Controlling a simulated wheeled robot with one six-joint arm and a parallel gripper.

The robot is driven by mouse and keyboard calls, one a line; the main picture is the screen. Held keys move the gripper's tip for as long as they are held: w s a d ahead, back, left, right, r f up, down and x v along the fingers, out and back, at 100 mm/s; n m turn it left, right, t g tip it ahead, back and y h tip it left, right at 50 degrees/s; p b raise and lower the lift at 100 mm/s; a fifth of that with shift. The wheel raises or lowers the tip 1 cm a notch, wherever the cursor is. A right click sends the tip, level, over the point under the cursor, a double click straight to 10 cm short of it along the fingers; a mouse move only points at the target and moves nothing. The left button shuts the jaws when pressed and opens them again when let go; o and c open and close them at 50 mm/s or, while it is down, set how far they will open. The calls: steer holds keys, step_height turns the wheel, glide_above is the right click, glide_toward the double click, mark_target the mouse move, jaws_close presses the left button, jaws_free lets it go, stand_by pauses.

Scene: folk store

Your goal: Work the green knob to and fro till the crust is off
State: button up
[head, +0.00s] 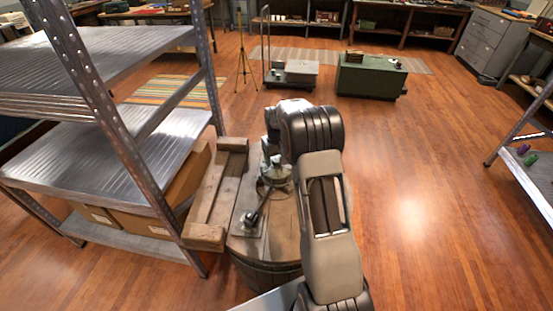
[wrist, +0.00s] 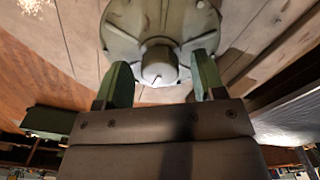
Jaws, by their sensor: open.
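In the wrist view a dull grey-green knob (wrist: 125,45) with a lobed body and a round hub fills the top middle. My gripper (wrist: 161,60) is open, its two green fingers apart on either side of the hub, with a visible gap on each side. In the head view a greenish fitting (head: 275,172), which looks like the knob, stands over a wooden barrel (head: 265,272) below my wrist. My fingers are hard to make out there. I cannot make out any crust.
A metal plate with a rod (head: 247,223) lies on the barrel top. A wooden frame (head: 205,232) stands close at its left, beside a metal shelf unit (head: 110,155) with cardboard boxes (head: 150,218). A green chest (head: 370,76) stands farther back.

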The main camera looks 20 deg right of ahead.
mark_target(278, 162)
step_height(278, 162, up, 14)
steer(key=shift+f, duration=0.2)
stand_by(0.7)
steer(key=s+a+r+t+p, duration=0.1)
steer(key=s+a, duration=0.3)
steer(key=s, duration=0.5)
steer(key=s+a+r+t+p, duration=0.1)
steer(key=s+a, duration=0.3)
steer(key=s, duration=0.4)
steer(key=s+a+r+t+p, duration=0.1)
steer(key=s+a+r+p, duration=0.1)
steer(key=s, duration=0.7)
steer(key=shift+s+a+r+t, duration=0.35)
steer(key=shift+a+r, duration=0.25)
steer(key=shift+a, duration=0.35)
